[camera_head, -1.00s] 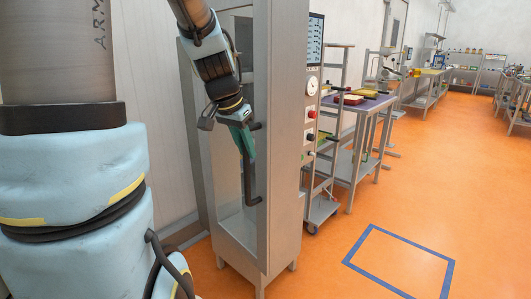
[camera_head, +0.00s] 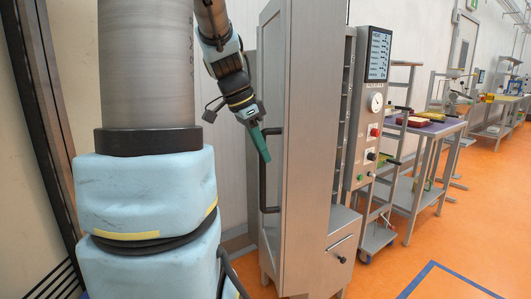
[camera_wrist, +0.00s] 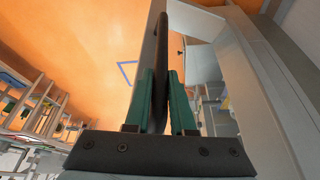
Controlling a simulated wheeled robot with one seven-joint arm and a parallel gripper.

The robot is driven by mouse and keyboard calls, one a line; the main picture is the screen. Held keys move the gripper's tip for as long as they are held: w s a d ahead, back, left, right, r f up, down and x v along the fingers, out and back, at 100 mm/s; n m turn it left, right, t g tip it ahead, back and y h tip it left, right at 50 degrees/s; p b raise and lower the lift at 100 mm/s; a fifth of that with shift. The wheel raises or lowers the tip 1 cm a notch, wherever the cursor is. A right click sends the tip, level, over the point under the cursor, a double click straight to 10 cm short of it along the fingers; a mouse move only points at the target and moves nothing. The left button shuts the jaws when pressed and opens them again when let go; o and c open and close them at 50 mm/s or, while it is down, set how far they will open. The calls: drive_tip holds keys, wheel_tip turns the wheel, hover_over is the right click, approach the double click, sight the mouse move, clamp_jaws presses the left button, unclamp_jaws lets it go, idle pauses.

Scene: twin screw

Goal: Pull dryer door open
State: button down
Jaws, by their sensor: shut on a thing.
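The dryer is a tall grey metal cabinet. In the head view its door (camera_head: 308,130) stands swung out from the body, and a dark gap with shelf edges (camera_head: 345,120) shows between door and control side. The door's long dark vertical handle (camera_head: 264,190) is on the far-left side of the door. My gripper (camera_head: 263,150), with green fingers, is at the upper part of this handle. In the wrist view the green fingers of my gripper (camera_wrist: 162,85) are shut on the dark handle (camera_wrist: 182,35), which runs up between them. The inside is mostly hidden by the door.
A drawer front (camera_head: 340,248) is low on the cabinet. A trolley (camera_head: 378,235) and a workbench (camera_head: 428,130) stand to the right. Orange floor with blue tape (camera_head: 445,280) is open at front right.

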drive_tip(key=shift+w+r, duration=0.1)
drive_tip(key=c, duration=0.8)
unclamp_jaws()
drive_tip(key=shift+o, duration=0.2)
drive_tip(key=b+v, duration=0.1)
drive_tip(key=v, duration=0.9)
drive_tip(key=shift+r, duration=0.3)
drive_tip(key=shift+a, duration=0.1)
drive_tip(key=s+f+n+y, duration=0.1)
drive_tip(key=s+f+n, duration=0.2)
drive_tip(key=f, duration=0.5)
drive_tip(key=s+d+f+n+y, duration=0.1)
drive_tip(key=s+f+n, duration=0.3)
drive_tip(key=f, duration=0.4)
drive_tip(key=s+d+f+n+y+p, duration=0.1)
drive_tip(key=s+f+n, duration=0.2)
drive_tip(key=f, duration=0.4)
drive_tip(key=shift+s+f+n+y, duration=0.3)
drive_tip(key=shift+f+n+y, duration=0.1)
drive_tip(key=shift+n, duration=0.4)
